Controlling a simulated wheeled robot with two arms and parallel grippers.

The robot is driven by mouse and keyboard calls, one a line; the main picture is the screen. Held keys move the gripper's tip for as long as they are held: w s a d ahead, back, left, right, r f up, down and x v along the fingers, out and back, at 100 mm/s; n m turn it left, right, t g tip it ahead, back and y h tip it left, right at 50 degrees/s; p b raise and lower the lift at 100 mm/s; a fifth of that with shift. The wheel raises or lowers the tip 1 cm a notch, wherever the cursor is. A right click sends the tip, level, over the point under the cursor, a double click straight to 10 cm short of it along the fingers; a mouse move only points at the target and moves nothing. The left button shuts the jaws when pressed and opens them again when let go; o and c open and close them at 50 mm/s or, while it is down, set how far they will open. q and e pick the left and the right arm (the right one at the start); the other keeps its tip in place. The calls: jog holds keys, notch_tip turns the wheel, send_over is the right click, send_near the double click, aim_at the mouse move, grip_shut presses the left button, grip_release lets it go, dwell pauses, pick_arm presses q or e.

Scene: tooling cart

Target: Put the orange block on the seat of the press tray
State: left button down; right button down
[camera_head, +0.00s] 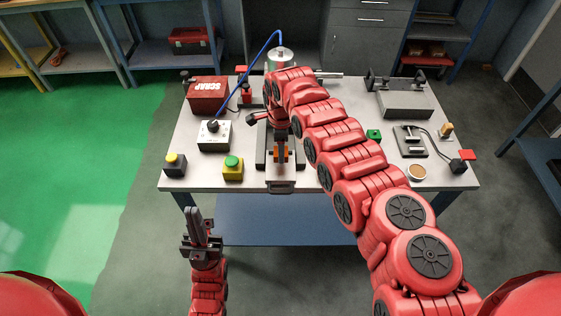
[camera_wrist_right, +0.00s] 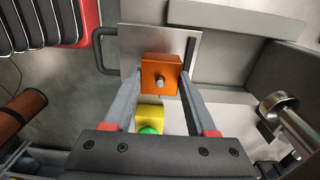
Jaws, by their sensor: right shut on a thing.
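The seat is not clearly seen, and I cannot tell whether the block touches the tray. My left gripper (camera_head: 195,216) is empty, in front of the table; its finger gap is unclear.
Left of the tray stand a yellow box with a green button (camera_head: 232,171), a white switch box (camera_head: 213,136) and a red SCRAP bin (camera_head: 208,94).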

jog(key=shift+w+f+b, duration=0.1)
jog(key=shift+b, duration=0.35)
jog(key=b, duration=0.3)
jog(key=shift+w+a+f, duration=0.15)
jog(key=shift+w+f, duration=0.05)
jog(key=shift+w, duration=0.1)
notch_tip(320, 180, down, 3)
jog(key=b, duration=0.3)
jog(key=shift+r, duration=0.2)
jog(key=shift+f, duration=0.15)
jog(key=shift+c, duration=1)
grip_release()
